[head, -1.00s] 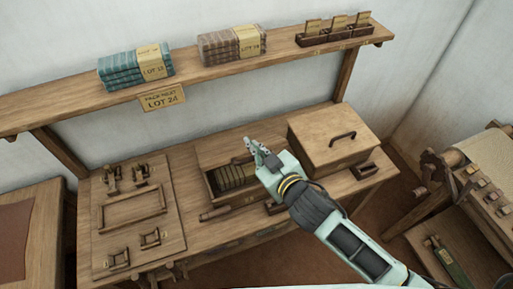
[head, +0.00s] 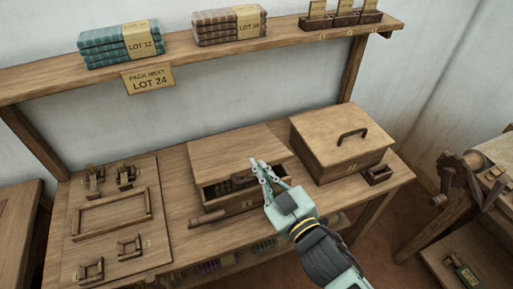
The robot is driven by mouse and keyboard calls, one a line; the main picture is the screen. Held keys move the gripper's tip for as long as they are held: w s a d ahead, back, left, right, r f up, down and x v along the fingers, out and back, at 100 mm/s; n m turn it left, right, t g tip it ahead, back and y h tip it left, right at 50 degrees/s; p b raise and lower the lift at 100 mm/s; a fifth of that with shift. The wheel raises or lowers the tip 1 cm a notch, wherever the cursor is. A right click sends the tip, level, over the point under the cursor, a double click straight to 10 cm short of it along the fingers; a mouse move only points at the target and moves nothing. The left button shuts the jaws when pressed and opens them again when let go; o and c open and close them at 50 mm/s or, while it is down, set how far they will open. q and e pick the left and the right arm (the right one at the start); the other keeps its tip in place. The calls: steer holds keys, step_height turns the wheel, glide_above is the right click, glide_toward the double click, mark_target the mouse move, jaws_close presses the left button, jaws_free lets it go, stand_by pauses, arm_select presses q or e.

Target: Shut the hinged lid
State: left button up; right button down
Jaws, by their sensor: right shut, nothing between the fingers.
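The wooden box (head: 236,204) in the middle of the bench has a flat hinged lid (head: 230,148). The lid lies most of the way down over the box, with its front edge still raised. A dark gap at the front shows several slats (head: 228,186) inside. My right gripper (head: 262,170) is shut and empty at the lid's front right edge. Its fingertips look to be at or on that edge; I cannot tell whether they touch. My left gripper is not in view.
A larger closed box (head: 340,155) with a dark handle stands close on the right, beside a small tray (head: 377,175). A wooden roller (head: 207,218) lies in front of the middle box. A board with frames (head: 112,220) is at left. A shelf (head: 210,62) with cloth stacks runs above.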

step_height(320, 180, down, 10)
steer(key=s+b, duration=0.3)
steer(key=b, duration=0.5)
steer(key=shift+d+t, duration=0.3)
steer(key=shift+d, duration=0.15)
steer(key=shift+w+r, duration=0.1)
steer(key=shift+w, duration=0.05)
steer(key=shift+r, duration=0.15)
